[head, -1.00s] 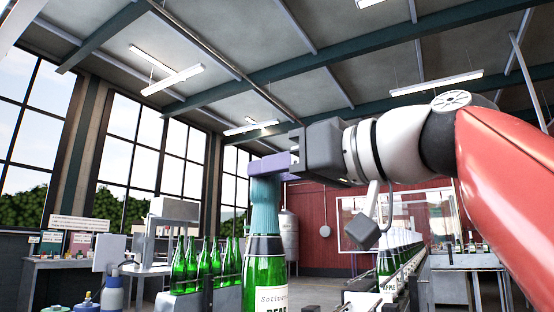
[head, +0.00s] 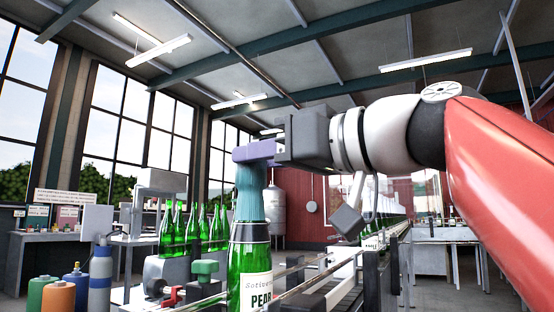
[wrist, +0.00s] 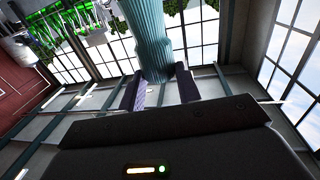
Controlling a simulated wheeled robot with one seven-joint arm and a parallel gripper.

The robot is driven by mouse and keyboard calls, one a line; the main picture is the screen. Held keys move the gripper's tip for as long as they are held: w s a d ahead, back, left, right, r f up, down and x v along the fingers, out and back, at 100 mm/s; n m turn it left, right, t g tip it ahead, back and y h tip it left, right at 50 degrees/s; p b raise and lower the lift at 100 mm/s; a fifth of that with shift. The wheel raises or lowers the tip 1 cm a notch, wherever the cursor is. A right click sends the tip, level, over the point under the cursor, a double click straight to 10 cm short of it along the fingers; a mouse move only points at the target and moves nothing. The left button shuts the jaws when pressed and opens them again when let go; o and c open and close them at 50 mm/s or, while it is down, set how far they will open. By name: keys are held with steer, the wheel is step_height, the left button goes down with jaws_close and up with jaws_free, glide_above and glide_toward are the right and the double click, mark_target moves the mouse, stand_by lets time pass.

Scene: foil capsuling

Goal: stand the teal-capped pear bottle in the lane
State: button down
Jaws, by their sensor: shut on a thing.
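The green pear bottle (head: 249,262) hangs upright from my gripper (head: 252,153) in the head view. Its neck is covered by a long teal cap (head: 250,195), and its label reads PEAR. My gripper's purple fingers are shut on the top of the cap. In the wrist view the ribbed teal cap (wrist: 150,40) stands between the two fingers (wrist: 158,92). The bottle's base is below the head picture's edge. The lane's metal rails (head: 315,270) run beside and behind the bottle; I cannot tell whether it touches them.
Several uncapped green bottles (head: 193,228) stand in a row behind, left of the held bottle. A line of capped bottles (head: 372,240) stands further along at right. Orange, green and blue containers (head: 58,295) stand at lower left. A workbench (head: 40,250) is at far left.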

mark_target(260, 200)
steer(key=shift+f+b, duration=2)
steer(key=shift+f, duration=0.25)
steer(key=shift+f+b, duration=0.35)
steer(key=shift+f, duration=0.05)
steer(key=c, duration=0.9)
jaws_free()
steer(key=shift+a, duration=0.1)
steer(key=v, duration=0.7)
steer(key=shift+s+d+b, duration=0.2)
steer(key=shift+d+b, duration=0.15)
steer(key=shift+b, duration=0.05)
steer(key=shift+w+f, duration=0.1)
